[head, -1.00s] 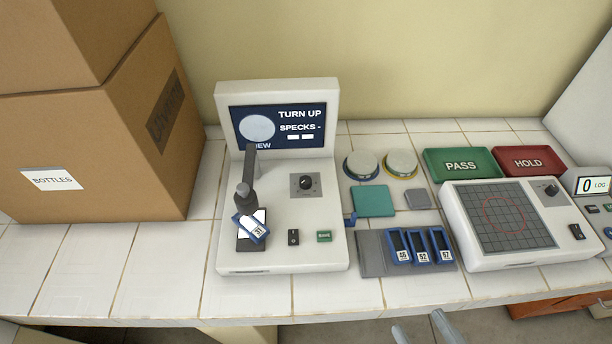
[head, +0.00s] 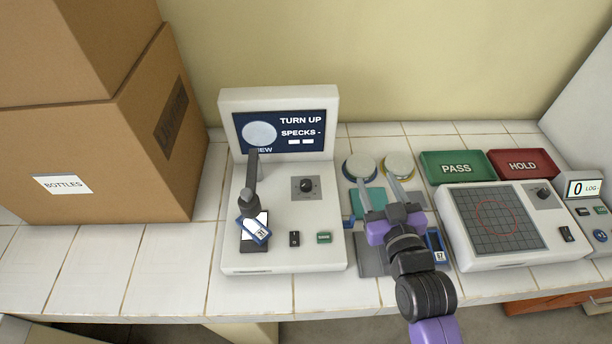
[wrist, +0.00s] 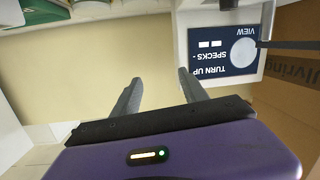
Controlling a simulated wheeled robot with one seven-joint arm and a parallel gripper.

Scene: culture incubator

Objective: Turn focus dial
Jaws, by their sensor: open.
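The focus dial (head: 306,186) is a black knob on a grey plate, on the sloped front of the white microscope station (head: 280,250). The station's screen (head: 281,131) reads "TURN UP", "SPECKS -" and "VIEW" beside a pale disc; it shows upside down in the wrist view (wrist: 226,45). A blue-framed slide (head: 254,231) lies tilted on the stage under the scope tube. My gripper (head: 377,182) is open and empty, to the right of the station and the dial, above the slide rack area. The dial is not visible in the wrist view.
Round dishes (head: 360,167) stand behind my gripper, with a teal pad (head: 368,202) below it. A green PASS tray (head: 457,167), a red HOLD tray (head: 525,164) and a white grid device (head: 470,255) are to the right. Cardboard boxes (head: 110,150) stand left. My arm hides most slides in the rack.

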